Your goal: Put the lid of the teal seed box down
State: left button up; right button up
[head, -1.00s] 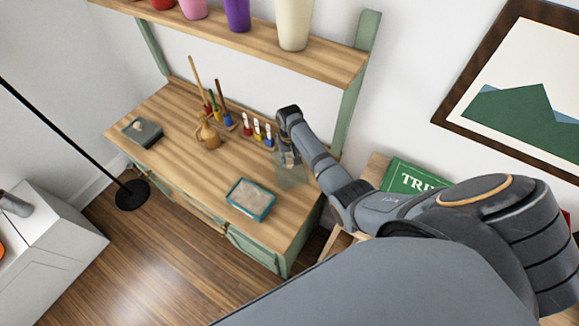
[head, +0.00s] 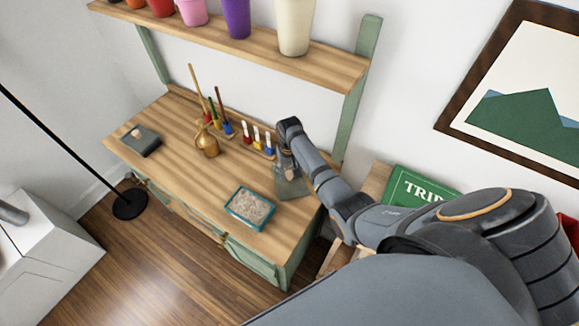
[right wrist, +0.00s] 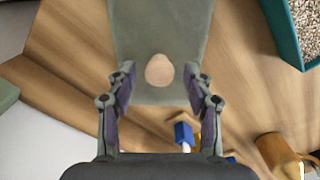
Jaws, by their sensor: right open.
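The teal seed box (head: 248,209) stands open on the wooden bench, filled with pale seeds; its corner shows in the right wrist view (right wrist: 285,37). Its grey-green lid (head: 297,187) lies to the right of the box, apart from it, and appears to rest on the bench top. In the right wrist view the lid (right wrist: 160,25) has a round, pale wooden knob (right wrist: 160,70). My right gripper (right wrist: 160,82) is open, with one finger on each side of the knob and gaps between. In the head view my right gripper (head: 288,163) is over the lid. My left gripper is not in view.
A brass can (head: 207,144) and a rack of small coloured bottles (head: 257,140) stand behind the box. A dark box with a knob (head: 140,141) is at the bench's left end. A shelf (head: 240,45) with pots hangs above. The bench's left middle is clear.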

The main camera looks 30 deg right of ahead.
aim_at(289, 173)
notch_tip(289, 173, up, 12)
dwell(0.3)
jog(key=shift+f, duration=0.1)
